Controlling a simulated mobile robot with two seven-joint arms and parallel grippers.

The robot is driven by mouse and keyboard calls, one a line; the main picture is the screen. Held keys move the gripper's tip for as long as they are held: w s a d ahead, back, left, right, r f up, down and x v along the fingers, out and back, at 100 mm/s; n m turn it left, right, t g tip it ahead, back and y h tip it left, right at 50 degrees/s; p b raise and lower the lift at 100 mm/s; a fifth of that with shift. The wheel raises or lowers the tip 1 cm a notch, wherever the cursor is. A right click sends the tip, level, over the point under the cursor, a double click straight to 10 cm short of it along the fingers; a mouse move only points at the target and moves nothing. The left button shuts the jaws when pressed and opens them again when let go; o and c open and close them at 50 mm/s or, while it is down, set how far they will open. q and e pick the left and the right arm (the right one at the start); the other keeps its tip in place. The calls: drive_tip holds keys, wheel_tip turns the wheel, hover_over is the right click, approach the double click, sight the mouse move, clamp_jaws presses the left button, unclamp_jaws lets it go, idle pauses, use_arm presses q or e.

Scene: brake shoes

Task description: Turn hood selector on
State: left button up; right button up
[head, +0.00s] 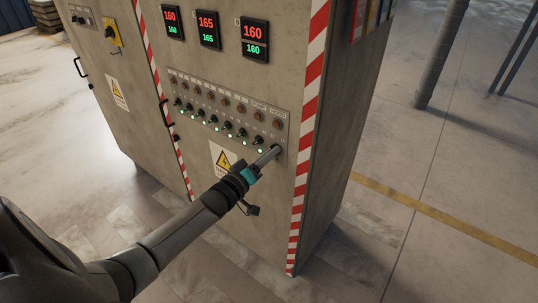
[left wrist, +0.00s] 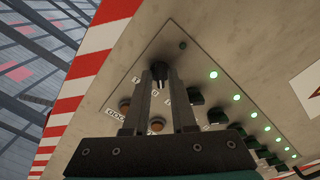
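The hood selector (left wrist: 161,74) is a small black knob at the right end of the selector row, seen in the left wrist view. My left gripper (head: 277,149) reaches it from the front of the cabinet. In the left wrist view, the fingers (left wrist: 162,84) stand on both sides of the knob with a narrow gap that it fills, so they look shut on it. A small lamp (left wrist: 183,45) beside this knob is dark. The control panel (head: 283,136) carries the row; in the head view the gripper hides the knob. My right gripper is not in view.
Neighbouring selectors (head: 242,132) sit close beside the gripper, with lit green lamps (left wrist: 213,75) along the row. Amber indicators (left wrist: 157,126) lie above the selectors. Red displays (head: 254,38) are higher up. The cabinet's striped edge (head: 308,100) is just right of the panel. Floor (head: 400,200) at right is clear.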

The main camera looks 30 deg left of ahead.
use_arm(q)
clamp_jaws()
idle(0.5)
drive_tip(key=m+p, duration=0.2)
drive_tip(key=m, duration=1.5)
drive_tip(key=shift+m, duration=0.4)
idle(0.4)
drive_tip(key=shift+o, duration=1.7)
unclamp_jaws()
drive_tip(key=shift+s, duration=0.15)
